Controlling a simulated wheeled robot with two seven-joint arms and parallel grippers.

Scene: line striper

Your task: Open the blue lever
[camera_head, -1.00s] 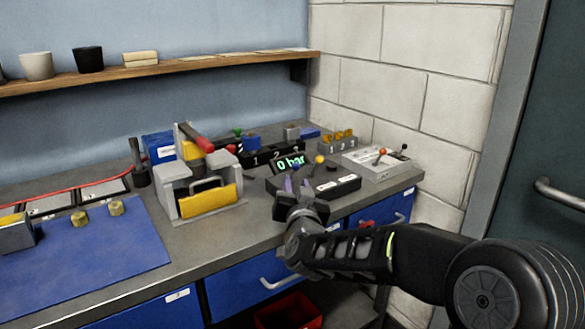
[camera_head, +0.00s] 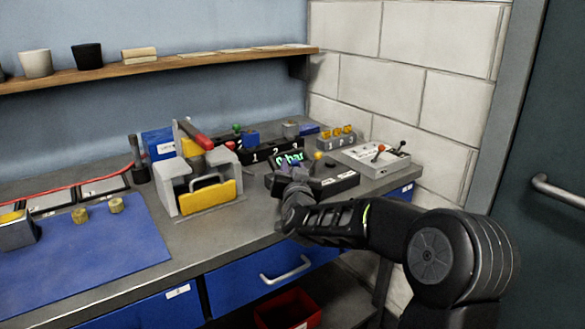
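My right gripper (camera_head: 293,171) is over the black control box (camera_head: 335,181) at the right of the bench. Its fingers look parted, with nothing seen between them, and cover part of the green "bar" display (camera_head: 287,159). A lever with a yellow ball (camera_head: 318,156) stands on this box, just right of the fingers. Behind is a black block numbered 1 2 3 (camera_head: 262,156), with a green knob (camera_head: 237,128) and a blue block (camera_head: 251,140) near it. I cannot clearly make out a blue lever; the gripper may hide part of the box. My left gripper is out of view.
A grey and yellow press with a red handle (camera_head: 203,140) stands left of the gripper. A light box with small levers (camera_head: 372,160) is at the right by the wall. A blue mat (camera_head: 90,245) covers the bench's left. A red bin (camera_head: 287,310) is below.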

